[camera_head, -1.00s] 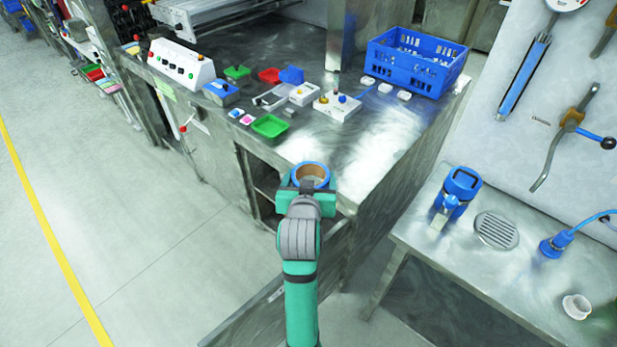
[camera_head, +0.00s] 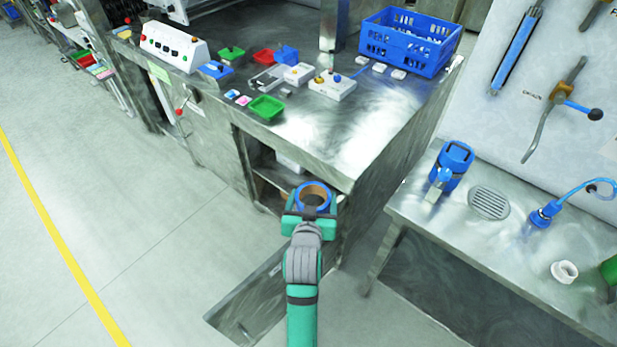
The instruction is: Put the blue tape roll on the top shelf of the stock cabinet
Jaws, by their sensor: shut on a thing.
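The blue tape roll (camera_head: 327,188) has a blue outer ring and a brown core. My gripper (camera_head: 312,200) is shut on it and holds it in front of the open cabinet under the metal bench. The stock cabinet (camera_head: 243,170) has an open front, with its door (camera_head: 240,318) swung out low towards me. A shelf with a white item (camera_head: 290,163) shows inside, just behind and left of the roll. The roll appears below the benchtop edge. My gripper and arm hide part of the cabinet's opening and inside.
The benchtop (camera_head: 390,120) above holds a green tray (camera_head: 266,107), control boxes and a blue crate (camera_head: 411,42). A metal side table (camera_head: 420,205) stands at the right with a blue device (camera_head: 453,165). Floor at the left is clear.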

